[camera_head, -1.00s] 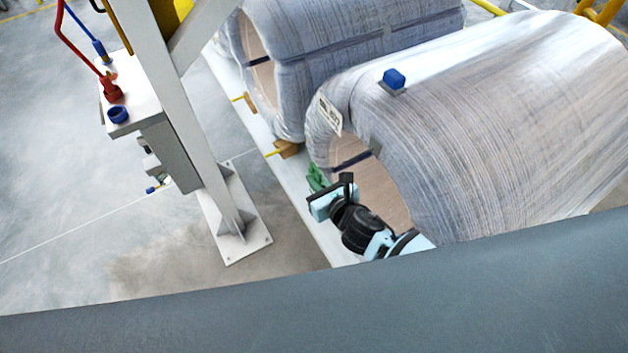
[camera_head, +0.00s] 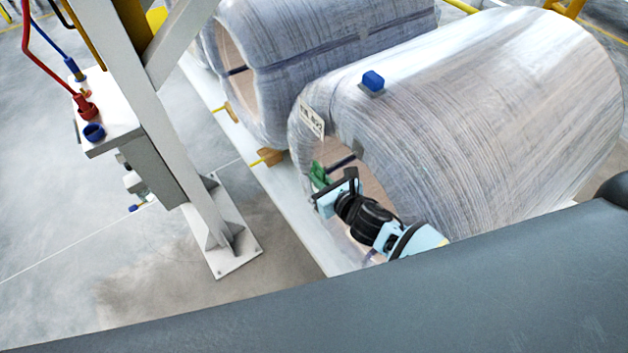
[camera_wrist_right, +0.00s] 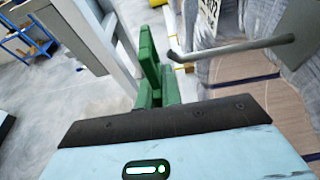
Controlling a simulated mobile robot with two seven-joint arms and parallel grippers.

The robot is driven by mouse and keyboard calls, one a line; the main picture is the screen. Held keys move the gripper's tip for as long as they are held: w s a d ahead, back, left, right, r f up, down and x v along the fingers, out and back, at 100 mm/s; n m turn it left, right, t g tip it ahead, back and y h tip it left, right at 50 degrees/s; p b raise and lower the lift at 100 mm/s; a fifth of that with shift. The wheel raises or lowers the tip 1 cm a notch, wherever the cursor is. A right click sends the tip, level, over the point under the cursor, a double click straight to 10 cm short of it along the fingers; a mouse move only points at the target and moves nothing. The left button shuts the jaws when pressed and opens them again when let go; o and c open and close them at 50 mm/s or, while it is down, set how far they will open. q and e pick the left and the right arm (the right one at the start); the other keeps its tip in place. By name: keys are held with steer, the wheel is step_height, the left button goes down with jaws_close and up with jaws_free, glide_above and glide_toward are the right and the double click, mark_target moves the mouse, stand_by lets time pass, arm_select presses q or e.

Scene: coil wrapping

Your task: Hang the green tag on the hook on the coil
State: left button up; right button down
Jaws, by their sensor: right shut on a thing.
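The green tag (camera_head: 320,174) is held in my right gripper (camera_head: 333,186) in front of the near coil's end face. In the right wrist view, the green tag (camera_wrist_right: 149,62) stands up beyond the dark finger bar. The grey metal hook (camera_wrist_right: 235,48) juts from a plate on the coil at right. Its bent tip points toward the tag, just right of it; they look apart, though depth is hard to judge. The near wrapped coil (camera_head: 470,120) lies on its side with a white label (camera_head: 311,119). In the head view I cannot make out the hook clearly. My left gripper is not in view.
A second wrapped coil (camera_head: 330,65) lies behind the near one. A grey post (camera_head: 185,130) with a control box (camera_head: 150,165) stands left on a bolted foot. A blue block (camera_head: 373,80) sits on the near coil. Open floor (camera_head: 60,220) lies at left.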

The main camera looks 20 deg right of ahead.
steer(key=shift+w+d+f+b, duration=0.15)
steer(key=shift+w+d, duration=0.1)
steer(key=shift+d, duration=0.35)
steer(key=shift+w+d+f+b, duration=0.1)
steer(key=shift+w+d+f, duration=0.1)
steer(key=shift+d, duration=0.45)
steer(key=shift+w+d+f+b, duration=0.15)
steer(key=shift+w+d, duration=0.1)
steer(key=shift+d, duration=0.35)
steer(key=c, duration=1.5)
jaws_free()
steer(key=shift+d, duration=0.1)
steer(key=v, duration=0.7)
steer(key=shift+s+p, duration=0.35)
steer(key=shift+p, duration=0.05)
